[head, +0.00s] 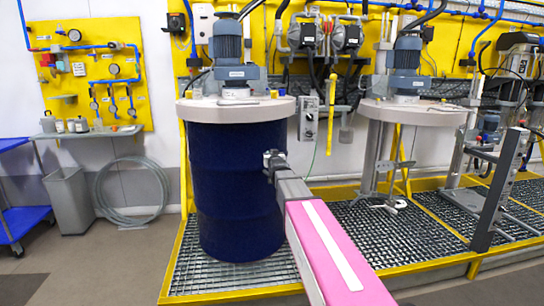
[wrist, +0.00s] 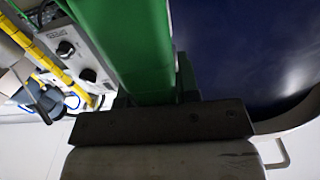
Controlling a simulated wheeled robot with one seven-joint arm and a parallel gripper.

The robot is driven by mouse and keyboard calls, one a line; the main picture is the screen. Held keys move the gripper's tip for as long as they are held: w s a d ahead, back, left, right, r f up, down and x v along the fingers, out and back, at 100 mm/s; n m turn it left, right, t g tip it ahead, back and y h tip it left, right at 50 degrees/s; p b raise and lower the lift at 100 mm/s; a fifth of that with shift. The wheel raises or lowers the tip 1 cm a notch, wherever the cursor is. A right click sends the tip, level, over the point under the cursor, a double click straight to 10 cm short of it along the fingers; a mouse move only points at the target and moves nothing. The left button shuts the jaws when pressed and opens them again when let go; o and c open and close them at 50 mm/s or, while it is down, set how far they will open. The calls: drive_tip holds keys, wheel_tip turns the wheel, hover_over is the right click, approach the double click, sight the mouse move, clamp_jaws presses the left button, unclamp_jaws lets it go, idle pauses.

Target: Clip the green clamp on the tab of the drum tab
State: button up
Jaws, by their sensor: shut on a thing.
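The dark blue drum (head: 235,195) stands upright on the grating under the left agitator's round pale lid (head: 236,108). My gripper (head: 272,160) is at the drum's right side, at about mid-height of the drum. In the wrist view, my gripper (wrist: 155,100) is shut on the green clamp (wrist: 125,45), which extends away from the dark jaws. The blue drum wall (wrist: 240,50) is close on the right of that view; I cannot tell whether the clamp touches it. The clamp cannot be made out in the head view. I cannot make out the drum's tab in either view.
A control box with knobs (head: 309,118) and a yellow lever (head: 331,95) are behind the gripper. The box also shows in the wrist view (wrist: 70,45). A second agitator (head: 410,110) is to the right, with open grating (head: 390,235) below.

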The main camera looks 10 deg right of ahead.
drive_tip(key=o, duration=1)
drive_tip(key=shift+s, duration=0.1)
drive_tip(key=shift+s, duration=0.55)
drive_tip(key=s, duration=0.9)
drive_tip(key=s+f+g, duration=0.4)
drive_tip(key=s+f, duration=0.1)
drive_tip(key=f, duration=0.4)
drive_tip(key=s+f+g, duration=0.4)
drive_tip(key=f, duration=0.5)
drive_tip(key=s+f+g, duration=0.3)
drive_tip(key=s+f, duration=0.1)
drive_tip(key=s, duration=0.2)
drive_tip(key=s+f+g, duration=0.3)
drive_tip(key=s+f, duration=0.2)
drive_tip(key=s, duration=0.2)
drive_tip(key=s+f+g, duration=0.4)
drive_tip(key=s+f, duration=0.1)
drive_tip(key=s, duration=0.1)
drive_tip(key=shift+s, duration=0.4)
